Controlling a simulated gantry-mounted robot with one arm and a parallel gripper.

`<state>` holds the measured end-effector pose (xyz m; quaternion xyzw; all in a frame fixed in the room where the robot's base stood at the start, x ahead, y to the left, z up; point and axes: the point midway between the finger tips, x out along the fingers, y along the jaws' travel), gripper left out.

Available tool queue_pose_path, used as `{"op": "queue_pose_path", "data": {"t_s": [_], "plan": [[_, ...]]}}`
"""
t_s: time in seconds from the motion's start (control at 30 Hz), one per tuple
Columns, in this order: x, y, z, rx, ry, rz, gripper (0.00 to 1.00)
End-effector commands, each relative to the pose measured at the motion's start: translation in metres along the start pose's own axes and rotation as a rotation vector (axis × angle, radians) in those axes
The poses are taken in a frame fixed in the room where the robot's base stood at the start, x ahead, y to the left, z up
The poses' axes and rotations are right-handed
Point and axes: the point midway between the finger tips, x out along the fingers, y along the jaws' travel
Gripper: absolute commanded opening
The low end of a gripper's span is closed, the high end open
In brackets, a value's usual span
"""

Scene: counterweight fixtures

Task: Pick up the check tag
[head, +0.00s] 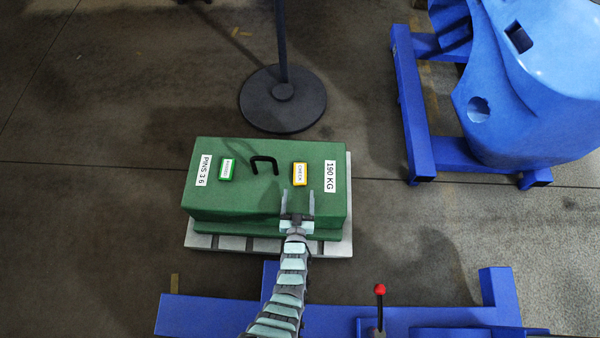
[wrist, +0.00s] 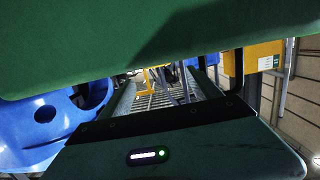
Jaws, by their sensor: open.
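The check tag (head: 300,174) is a small yellow tag with a white label reading CHECK. It lies on top of a green counterweight block (head: 240,195), right of the black handle (head: 264,163). In the head view my gripper (head: 298,196) is open, its two fingers apart and pointing toward the tag. The fingertips show just below the tag in the picture, with nothing between them. I cannot tell their height above the block. I cannot make out the check tag in the wrist view.
A green tag (head: 226,169) lies left of the handle. Printed labels read PINS 3 6 (head: 204,170) and 190 KG (head: 330,177). A black round stand (head: 283,105) is behind the block. Blue frames stand at the right (head: 420,160) and front (head: 200,313), with a red-knobbed lever (head: 380,290).

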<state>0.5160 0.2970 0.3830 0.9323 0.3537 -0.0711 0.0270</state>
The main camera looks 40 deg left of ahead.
Motion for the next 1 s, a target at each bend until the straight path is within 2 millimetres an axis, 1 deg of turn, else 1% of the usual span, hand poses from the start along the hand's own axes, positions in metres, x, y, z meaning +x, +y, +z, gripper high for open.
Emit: {"op": "queue_pose_path", "data": {"t_s": [0.03, 0.1, 0.2, 0.37, 0.53, 0.63, 0.7, 0.9, 1.0], "plan": [[0.010, 0.000, 0.002, 0.000, 0.002, 0.000, 0.73], [0.021, 0.000, 0.003, 0.000, 0.001, 0.000, 0.73], [0.033, 0.000, 0.001, 0.000, 0.003, 0.001, 0.73], [0.043, 0.000, 0.002, 0.000, 0.003, 0.000, 0.73], [0.068, 0.000, 0.007, -0.001, 0.006, -0.001, 0.73], [0.082, 0.001, 0.004, -0.001, 0.006, 0.000, 0.73], [0.086, 0.001, 0.003, -0.001, 0.004, 0.000, 0.73], [0.086, 0.001, 0.002, 0.000, 0.002, 0.001, 0.73], [0.086, 0.001, 0.002, 0.000, 0.002, 0.001, 0.65]]}}
